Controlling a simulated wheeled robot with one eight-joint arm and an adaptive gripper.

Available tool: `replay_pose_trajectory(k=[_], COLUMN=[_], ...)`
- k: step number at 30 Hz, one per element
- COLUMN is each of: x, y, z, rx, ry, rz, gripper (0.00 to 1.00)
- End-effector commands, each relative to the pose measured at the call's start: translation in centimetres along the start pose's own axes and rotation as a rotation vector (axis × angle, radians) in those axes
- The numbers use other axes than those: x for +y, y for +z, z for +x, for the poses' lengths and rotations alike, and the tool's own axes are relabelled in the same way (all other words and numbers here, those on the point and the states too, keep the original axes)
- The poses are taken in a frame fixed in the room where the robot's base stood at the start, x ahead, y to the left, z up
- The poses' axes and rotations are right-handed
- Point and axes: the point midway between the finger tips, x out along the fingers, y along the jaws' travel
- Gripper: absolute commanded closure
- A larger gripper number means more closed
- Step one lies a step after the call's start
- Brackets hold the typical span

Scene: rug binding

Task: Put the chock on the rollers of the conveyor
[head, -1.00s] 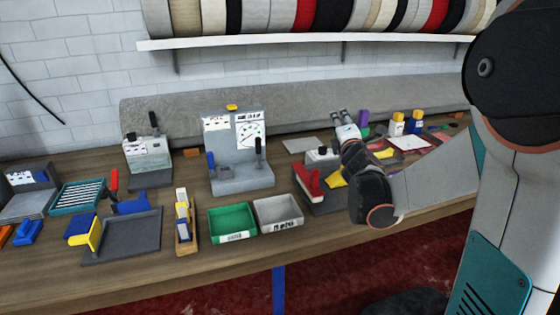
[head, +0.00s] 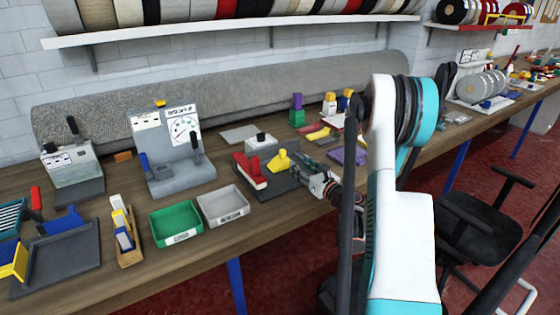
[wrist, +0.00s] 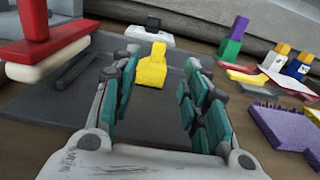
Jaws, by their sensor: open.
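A yellow wedge-shaped piece with an upright grip, which looks like the chock (head: 279,161), stands on a dark grey mat (head: 283,187). In the wrist view the chock (wrist: 152,67) is ahead of my gripper, centred between the fingers and beyond their tips. My gripper (head: 312,177) is open and empty, low over the mat's right side; its teal-padded fingers (wrist: 158,85) are spread. The conveyor (head: 10,216), a teal frame with pale rollers, is cut off by the left edge of the head view.
A red-and-white block (head: 250,170) stands left of the chock, and a white-and-black device (head: 261,142) behind it. Green (head: 176,222) and grey (head: 223,205) bins lie further left. A purple bristled piece (wrist: 285,125) lies to the right. A grey rug roll (head: 220,98) runs along the back.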

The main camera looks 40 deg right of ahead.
Motion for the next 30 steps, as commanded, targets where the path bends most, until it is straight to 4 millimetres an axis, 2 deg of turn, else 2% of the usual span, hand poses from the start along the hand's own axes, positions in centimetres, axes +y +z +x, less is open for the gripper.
replay_pose_trajectory(k=[3,7,16,24,30], x=[0.1,0.1,0.1,0.1,0.1], y=[-0.1,-0.1,-0.1,-0.2,0.0], z=[2.5,4.6,6.8,10.5,11.2], rx=[-0.001,-0.001,-0.001,-0.001,-0.002], ry=[0.002,0.002,0.001,0.000,-0.001], rz=[0.001,0.002,0.003,0.004,0.004], gripper=[0.58,0.58,0.58,0.58,0.58])
